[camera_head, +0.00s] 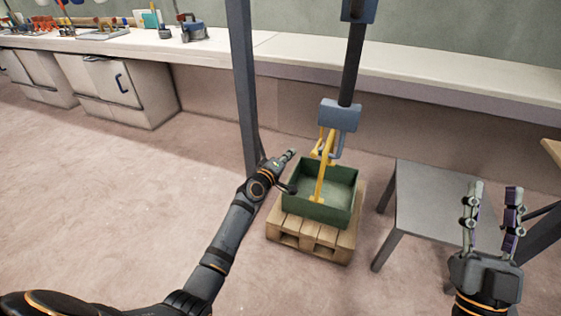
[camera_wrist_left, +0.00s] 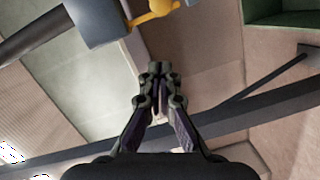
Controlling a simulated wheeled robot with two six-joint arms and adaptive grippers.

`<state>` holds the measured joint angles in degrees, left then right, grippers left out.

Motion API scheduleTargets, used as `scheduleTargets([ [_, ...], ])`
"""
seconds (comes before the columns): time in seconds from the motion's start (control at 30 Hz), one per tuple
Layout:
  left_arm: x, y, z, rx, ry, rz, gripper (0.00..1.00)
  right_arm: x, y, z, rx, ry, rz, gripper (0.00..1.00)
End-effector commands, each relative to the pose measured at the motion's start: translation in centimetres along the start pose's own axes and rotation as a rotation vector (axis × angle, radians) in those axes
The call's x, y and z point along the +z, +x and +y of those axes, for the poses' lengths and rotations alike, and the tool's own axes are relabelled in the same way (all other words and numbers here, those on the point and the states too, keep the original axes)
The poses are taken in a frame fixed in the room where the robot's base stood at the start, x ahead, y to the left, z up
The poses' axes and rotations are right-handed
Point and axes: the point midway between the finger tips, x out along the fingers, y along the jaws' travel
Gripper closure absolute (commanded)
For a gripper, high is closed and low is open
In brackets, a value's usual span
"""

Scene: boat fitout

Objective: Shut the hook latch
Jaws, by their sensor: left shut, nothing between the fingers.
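A yellow hook (camera_head: 321,170) hangs below a blue-grey hook block (camera_head: 340,115) on a dark vertical bar. Its lower end reaches over or into the green bin; I cannot tell whether it touches. The latch is too small to make out clearly. My left gripper (camera_head: 291,154) is shut and empty, just left of the hook and apart from it. In the left wrist view the shut fingertips (camera_wrist_left: 159,70) point toward the block (camera_wrist_left: 97,20) and a piece of yellow metal (camera_wrist_left: 153,12) at the top edge. My right gripper (camera_head: 493,190) is open and empty at the right.
The green bin (camera_head: 306,214) stands on a wooden pallet (camera_head: 310,238). A grey post (camera_head: 243,80) rises close behind my left arm. A grey table (camera_head: 430,195) stands right of the pallet. A long workbench (camera_head: 400,61) runs along the wall. The left floor is clear.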

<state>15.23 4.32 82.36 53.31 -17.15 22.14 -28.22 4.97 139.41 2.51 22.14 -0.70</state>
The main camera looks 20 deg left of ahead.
Motion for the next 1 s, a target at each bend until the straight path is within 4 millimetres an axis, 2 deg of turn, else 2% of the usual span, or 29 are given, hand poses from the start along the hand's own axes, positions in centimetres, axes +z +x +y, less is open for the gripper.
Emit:
scheduleTargets([
  [0.3, -0.1, -2.5, 0.1, -0.001, 0.002, 0.0, 1.0, 7.4, -2.6, 0.1, 0.01, 0.023, -0.336, 0.6],
  [0.6, 0.0, -4.8, 0.1, -0.001, 0.001, 0.0, 1.0, 13.0, -6.7, -0.2, 0.012, 0.046, -0.619, 0.6],
  [0.8, 0.0, -5.7, 0.1, 0.0, 0.001, 0.0, 1.0, 14.9, -8.6, -0.3, 0.012, 0.055, -0.723, 0.6],
  [1.0, 0.0, -5.9, 0.1, 0.0, 0.001, 0.0, 1.0, 15.3, -9.1, -0.4, 0.012, 0.058, -0.748, 0.6],
])
